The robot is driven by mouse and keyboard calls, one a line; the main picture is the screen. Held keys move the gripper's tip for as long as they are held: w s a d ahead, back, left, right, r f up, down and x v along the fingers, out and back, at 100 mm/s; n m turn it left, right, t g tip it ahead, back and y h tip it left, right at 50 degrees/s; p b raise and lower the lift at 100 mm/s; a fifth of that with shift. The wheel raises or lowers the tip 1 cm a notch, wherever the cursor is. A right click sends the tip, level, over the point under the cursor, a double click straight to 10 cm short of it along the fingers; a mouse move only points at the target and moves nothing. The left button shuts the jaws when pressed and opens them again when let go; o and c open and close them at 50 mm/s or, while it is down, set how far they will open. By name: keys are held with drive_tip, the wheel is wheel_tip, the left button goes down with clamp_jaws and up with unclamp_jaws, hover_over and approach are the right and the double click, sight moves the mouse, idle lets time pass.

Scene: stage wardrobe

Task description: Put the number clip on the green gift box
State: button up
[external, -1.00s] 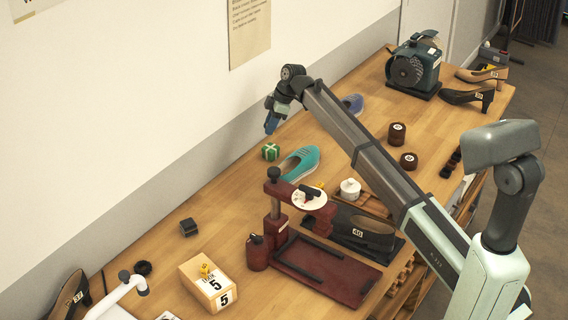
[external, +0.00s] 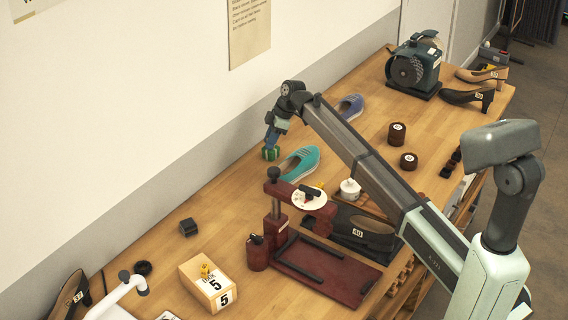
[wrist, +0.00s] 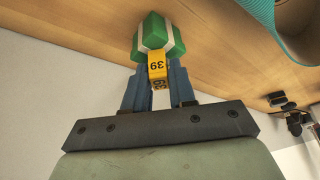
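The green gift box (external: 270,154) with a pale ribbon stands on the wooden bench near the wall, left of a teal shoe. It also shows at the top of the wrist view (wrist: 160,32). My gripper (external: 270,144) is just above the box. In the wrist view my gripper (wrist: 158,82) has its two blue fingers on either side of a yellow number clip (wrist: 158,68) marked 39, shut on it. The clip overlaps the near edge of the box in that view. I cannot tell whether it touches the box.
The teal shoe (external: 300,163) lies close to the right of the box. A blue shoe (external: 351,105) is farther back. A dark red press (external: 290,215) stands nearer the front. The bench left of the box is clear up to a small dark block (external: 188,227).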

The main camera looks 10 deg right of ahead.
drive_tip(key=o, duration=0.4)
drive_tip(key=shift+r, duration=0.1)
drive_tip(key=v, duration=1.2)
drive_tip(key=shift+r, duration=0.15)
